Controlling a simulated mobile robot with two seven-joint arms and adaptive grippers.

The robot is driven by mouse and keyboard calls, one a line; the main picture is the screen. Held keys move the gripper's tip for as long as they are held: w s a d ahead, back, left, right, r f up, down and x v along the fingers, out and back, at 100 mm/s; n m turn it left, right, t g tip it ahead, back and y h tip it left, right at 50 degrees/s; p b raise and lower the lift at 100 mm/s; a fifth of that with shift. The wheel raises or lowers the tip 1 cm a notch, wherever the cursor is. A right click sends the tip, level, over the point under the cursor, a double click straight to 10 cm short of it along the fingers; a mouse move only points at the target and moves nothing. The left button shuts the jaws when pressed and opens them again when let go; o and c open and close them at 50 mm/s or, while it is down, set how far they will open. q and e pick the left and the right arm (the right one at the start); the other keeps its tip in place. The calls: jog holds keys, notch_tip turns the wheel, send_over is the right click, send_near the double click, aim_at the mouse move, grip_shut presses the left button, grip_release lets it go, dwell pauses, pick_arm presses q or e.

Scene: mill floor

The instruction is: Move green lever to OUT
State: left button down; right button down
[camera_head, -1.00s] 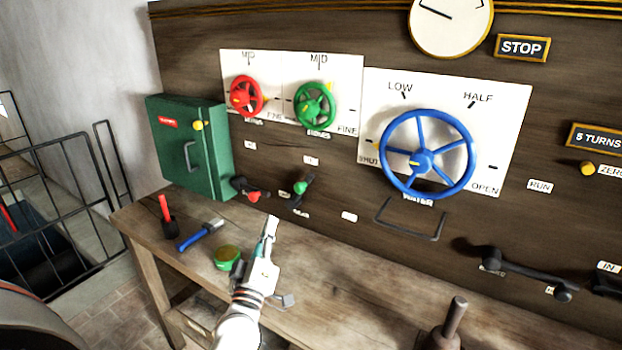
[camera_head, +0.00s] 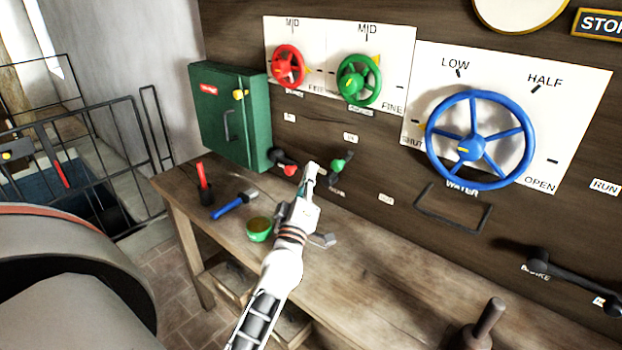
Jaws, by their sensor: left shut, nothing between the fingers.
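The green lever (camera_head: 338,166) is a small dark lever with a green knob on the wooden panel, below the green handwheel. One small white label sits above it and another below it; their words are too small to read surely. My left gripper (camera_head: 312,170) is shut and empty. In the picture its tips are just left of the green knob, with a gap between them; the depth between them is hard to judge. My right gripper is not in view.
A red-knobbed lever (camera_head: 289,170) is close left of my gripper. A green cabinet (camera_head: 230,115), a blue wheel (camera_head: 470,145) and a bar handle (camera_head: 455,218) are on the panel. The bench (camera_head: 370,260) below holds a green tin (camera_head: 259,232) and a blue-handled brush (camera_head: 230,207).

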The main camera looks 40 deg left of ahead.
aim_at(335, 170)
pick_arm(q)
jog(key=w+b, duration=0.3)
jog(key=w, duration=0.3)
jog(key=shift+d+f, duration=0.2)
jog(key=shift+d, duration=0.25)
jog(key=shift+b, duration=0.3)
